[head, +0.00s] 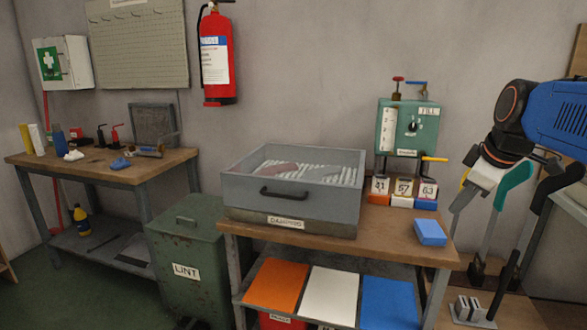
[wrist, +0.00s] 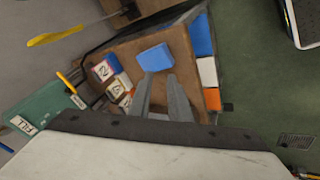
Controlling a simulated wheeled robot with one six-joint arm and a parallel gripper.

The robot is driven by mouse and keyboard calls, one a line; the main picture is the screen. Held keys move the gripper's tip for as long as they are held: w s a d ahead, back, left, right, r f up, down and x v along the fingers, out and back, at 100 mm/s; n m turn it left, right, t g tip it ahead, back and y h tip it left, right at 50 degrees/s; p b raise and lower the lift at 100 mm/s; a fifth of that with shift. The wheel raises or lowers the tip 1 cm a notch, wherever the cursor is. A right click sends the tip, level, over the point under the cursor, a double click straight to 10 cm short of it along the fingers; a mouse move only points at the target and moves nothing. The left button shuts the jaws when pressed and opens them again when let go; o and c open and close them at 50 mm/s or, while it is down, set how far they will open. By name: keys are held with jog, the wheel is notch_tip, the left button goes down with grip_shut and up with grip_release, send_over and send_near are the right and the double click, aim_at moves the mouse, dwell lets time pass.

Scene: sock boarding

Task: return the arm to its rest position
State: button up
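My arm's end is at the right of the head view, with my gripper (head: 457,203) hanging down over the right end of the dampener bench (head: 340,250). In the wrist view my gripper's (wrist: 160,80) two grey fingers stand apart with nothing between them. Past the fingertips lies a blue block (wrist: 155,57) on the bench top; it also shows in the head view (head: 430,232), below and left of the fingers. I cannot tell the exact gap, but the fingers look clear of it.
A grey drawer-like box (head: 290,217) labelled as dampener stands on the bench. Number cards (head: 403,190) and a green fill unit (head: 408,128) are behind. A teal-handled tool (head: 513,182) and a black one (head: 560,182) stand close right of my gripper. A lint bin (head: 187,260) is left.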

jog(key=s+a+f+m, duration=0.4)
jog(key=s+f, duration=0.5)
jog(key=s, duration=0.1)
jog(key=s+a+f+m+g, duration=0.1)
jog(key=s+a+f+m, duration=0.3)
jog(key=s+f, duration=0.5)
jog(key=shift+s+a+f+m, duration=0.35)
jog(key=shift+f+m, duration=0.25)
jog(key=shift+f, duration=0.05)
